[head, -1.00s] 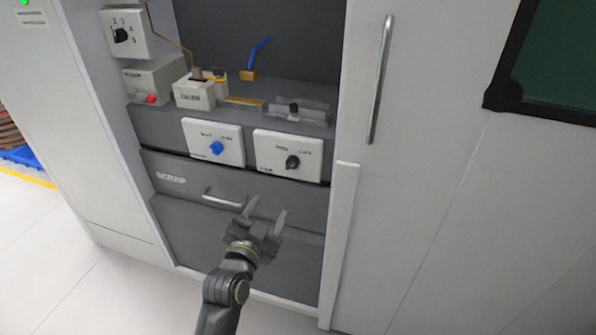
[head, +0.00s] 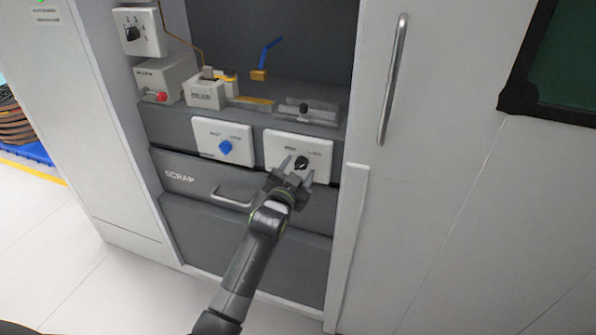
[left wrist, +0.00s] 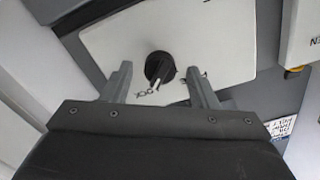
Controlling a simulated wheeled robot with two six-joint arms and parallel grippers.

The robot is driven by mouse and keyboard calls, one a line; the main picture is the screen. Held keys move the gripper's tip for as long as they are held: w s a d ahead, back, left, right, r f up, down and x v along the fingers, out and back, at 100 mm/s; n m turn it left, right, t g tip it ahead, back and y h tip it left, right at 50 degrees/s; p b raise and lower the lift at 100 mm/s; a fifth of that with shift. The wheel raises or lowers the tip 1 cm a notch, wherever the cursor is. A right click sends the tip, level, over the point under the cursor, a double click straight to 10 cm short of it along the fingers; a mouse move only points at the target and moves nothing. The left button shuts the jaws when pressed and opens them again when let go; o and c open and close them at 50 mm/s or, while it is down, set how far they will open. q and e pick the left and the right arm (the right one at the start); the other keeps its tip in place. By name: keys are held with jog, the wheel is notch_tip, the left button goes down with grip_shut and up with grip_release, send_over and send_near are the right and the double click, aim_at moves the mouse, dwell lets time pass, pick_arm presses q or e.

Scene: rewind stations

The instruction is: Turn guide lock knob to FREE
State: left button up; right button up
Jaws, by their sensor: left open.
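The black knob (head: 301,162) sits on a white plate (head: 322,150) on the front of the grey station; I take it for the guide lock knob, as its lettering is too small to read surely. My left gripper (head: 297,170) is open, its fingers pointing at this knob. In the left wrist view the black knob (left wrist: 159,67) shows between and beyond the two fingertips (left wrist: 158,78), with white plate visible around it. I cannot tell whether a finger touches it. The knob's white pointer mark points down in that view. My right gripper is not in view.
A blue knob (head: 225,147) on another white plate is to the left. Below is the SCRAP drawer with a bar handle (head: 232,199). A clear-topped block (head: 305,110) and a blue-handled lever (head: 268,55) stand above. A cabinet door handle (head: 393,80) is right.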

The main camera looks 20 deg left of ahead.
pick_arm(q)
jog(key=shift+w, duration=0.2)
jog(key=c, duration=1)
